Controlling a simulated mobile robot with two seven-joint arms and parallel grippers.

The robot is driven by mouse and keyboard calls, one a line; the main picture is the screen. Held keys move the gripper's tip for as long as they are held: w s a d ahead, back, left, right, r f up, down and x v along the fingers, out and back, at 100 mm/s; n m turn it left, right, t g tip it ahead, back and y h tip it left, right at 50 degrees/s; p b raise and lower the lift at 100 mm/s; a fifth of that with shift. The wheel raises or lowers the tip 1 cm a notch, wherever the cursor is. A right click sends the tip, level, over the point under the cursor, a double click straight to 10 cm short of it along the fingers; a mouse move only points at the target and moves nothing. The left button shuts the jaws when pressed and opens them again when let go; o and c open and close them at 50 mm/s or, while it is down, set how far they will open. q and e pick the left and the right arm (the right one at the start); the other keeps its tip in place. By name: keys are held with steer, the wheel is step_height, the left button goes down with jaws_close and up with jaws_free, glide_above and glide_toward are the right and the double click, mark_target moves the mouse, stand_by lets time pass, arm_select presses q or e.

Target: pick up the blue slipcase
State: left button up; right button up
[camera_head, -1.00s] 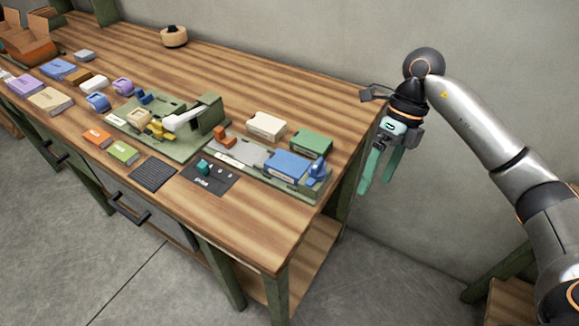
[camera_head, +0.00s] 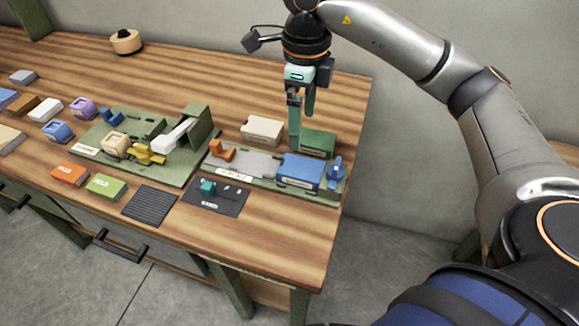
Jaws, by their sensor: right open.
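The blue slipcase (camera_head: 299,172) is a box with a pale label on its front. It rests at the right end of a flat green tray (camera_head: 262,182), beside a small blue clamp-like piece (camera_head: 336,172). My right gripper (camera_head: 302,130) points down, open and empty, with teal fingers. It is just behind and above the blue slipcase in the picture, and its fingers partly cover the green slipcase (camera_head: 318,144). I cannot tell exactly how high the fingertips are. My left gripper is not in view.
A cream box (camera_head: 262,130) stands left of the green slipcase. A green fixture (camera_head: 150,148) with a white lever stands further left. A dark mat (camera_head: 217,195) and a ribbed black pad (camera_head: 150,205) lie in front. The table's right edge is close to the tray.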

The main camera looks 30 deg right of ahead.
glide_above(301, 167)
step_height(301, 167, down, 6)
steer(key=shift+s+f+b, duration=0.1)
steer(key=shift+f+b, duration=0.05)
steer(key=shift+b, duration=0.25)
step_height(301, 167, down, 6)
steer(key=shift+d+r+p, duration=0.1)
steer(key=shift+r+p, duration=0.15)
steer(key=shift+p, duration=0.05)
steer(key=shift+f, duration=0.25)
steer(key=shift+f+b, duration=0.25)
steer(key=shift+b, duration=0.1)
steer(key=c, duration=1.3)
steer(key=shift+o, duration=0.2)
